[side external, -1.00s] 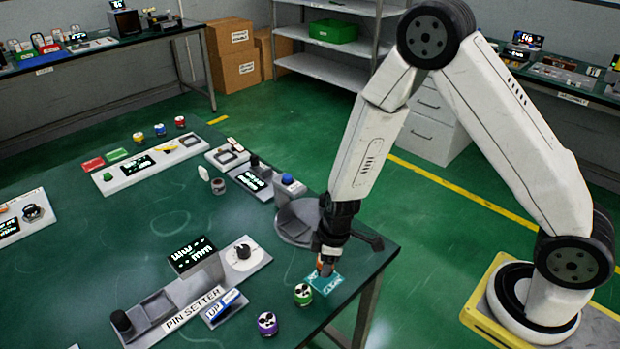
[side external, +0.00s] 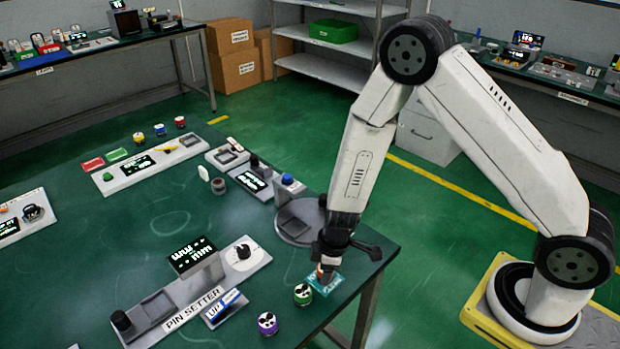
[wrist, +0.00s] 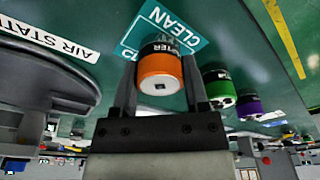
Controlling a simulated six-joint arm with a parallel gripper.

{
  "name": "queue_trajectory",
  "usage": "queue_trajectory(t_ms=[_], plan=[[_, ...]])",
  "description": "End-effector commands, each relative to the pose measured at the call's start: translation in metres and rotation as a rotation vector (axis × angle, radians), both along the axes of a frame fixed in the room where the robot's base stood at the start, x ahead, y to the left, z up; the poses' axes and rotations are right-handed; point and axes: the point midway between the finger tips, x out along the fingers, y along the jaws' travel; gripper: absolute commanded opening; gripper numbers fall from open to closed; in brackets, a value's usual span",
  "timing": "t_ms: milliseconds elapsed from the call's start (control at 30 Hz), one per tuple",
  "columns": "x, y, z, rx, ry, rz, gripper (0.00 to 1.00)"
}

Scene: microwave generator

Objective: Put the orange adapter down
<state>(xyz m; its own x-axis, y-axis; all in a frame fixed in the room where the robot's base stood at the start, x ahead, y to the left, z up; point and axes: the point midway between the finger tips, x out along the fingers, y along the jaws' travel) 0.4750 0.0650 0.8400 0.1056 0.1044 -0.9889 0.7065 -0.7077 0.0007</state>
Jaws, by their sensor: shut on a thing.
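In the side external view my gripper (side external: 326,272) points down over the teal mat marked CLEAN (side external: 328,284), near the table's corner. It is shut on the adapter, of which only a little orange shows there. The mat also shows behind the adapter in the wrist view (wrist: 190,33). Whether the adapter touches the mat I cannot tell.
A green adapter (side external: 302,295) and a purple adapter (side external: 267,324) stand left of the mat. The pin setter (side external: 195,306) is further left. A grey round station (side external: 297,222) stands behind the gripper. The table's right edge is close by.

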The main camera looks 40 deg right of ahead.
Motion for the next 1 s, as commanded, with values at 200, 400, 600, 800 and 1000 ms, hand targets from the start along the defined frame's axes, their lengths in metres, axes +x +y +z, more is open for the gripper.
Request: queue_trajectory(t_ms=[200, 400, 600, 800, 1000], plan=[[0.000, 0.000, -0.001, 0.000, 0.000, 0.001, 0.93], [0.000, 0.000, -0.001, 0.000, 0.000, 0.001, 0.93], [0.000, 0.000, 0.000, 0.000, 0.000, 0.002, 0.93], [0.000, 0.000, 0.004, 0.000, -0.002, 0.001, 0.93], [-0.001, -0.001, 0.014, 0.002, -0.002, 0.003, 0.93]])
